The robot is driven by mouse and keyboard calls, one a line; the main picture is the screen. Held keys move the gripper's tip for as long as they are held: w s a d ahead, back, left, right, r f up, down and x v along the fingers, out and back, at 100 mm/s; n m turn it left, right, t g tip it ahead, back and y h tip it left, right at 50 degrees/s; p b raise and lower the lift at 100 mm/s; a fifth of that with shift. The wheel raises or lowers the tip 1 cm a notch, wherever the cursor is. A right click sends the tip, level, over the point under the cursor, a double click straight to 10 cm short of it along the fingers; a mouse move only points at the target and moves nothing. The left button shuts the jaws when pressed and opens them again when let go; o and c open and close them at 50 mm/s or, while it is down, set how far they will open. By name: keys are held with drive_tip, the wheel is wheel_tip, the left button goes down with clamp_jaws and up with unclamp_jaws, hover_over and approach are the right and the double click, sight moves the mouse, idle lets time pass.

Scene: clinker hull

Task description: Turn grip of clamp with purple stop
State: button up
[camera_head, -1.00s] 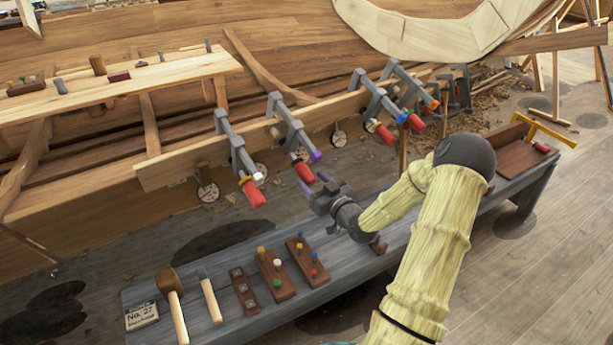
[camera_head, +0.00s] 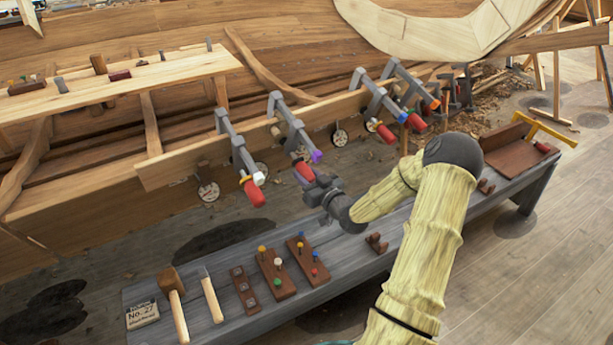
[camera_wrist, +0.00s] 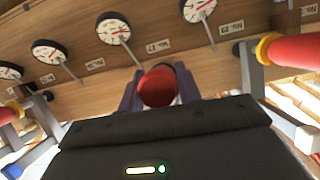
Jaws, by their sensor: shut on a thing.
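The clamp with the purple stop (camera_head: 316,156) hangs on the hull plank, second from the left in the head view. Its red grip (camera_head: 304,172) points down toward my gripper (camera_head: 309,181). My gripper is shut on this grip. In the wrist view the red grip (camera_wrist: 157,88) shows end-on between the two fingers of my gripper (camera_wrist: 160,92). The purple stop is hidden in the wrist view.
Clamps with blue (camera_head: 403,118) and orange stops hang to the right. Round dials (camera_wrist: 113,27) line the plank. The grey bench (camera_head: 225,317) below holds a mallet (camera_head: 172,290) and peg boards.

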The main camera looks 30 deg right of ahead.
drive_tip(key=shift+y, duration=0.3)
drive_tip(key=shift+r+m+y+p, duration=0.1)
drive_tip(key=shift+m+y+p, duration=0.45)
drive_tip(key=shift+m+y, duration=0.45)
drive_tip(key=m+y, duration=0.2)
drive_tip(key=m, duration=0.1)
drive_tip(key=shift+p, duration=0.35)
drive_tip(key=shift+y, duration=0.3)
drive_tip(key=o, duration=1)
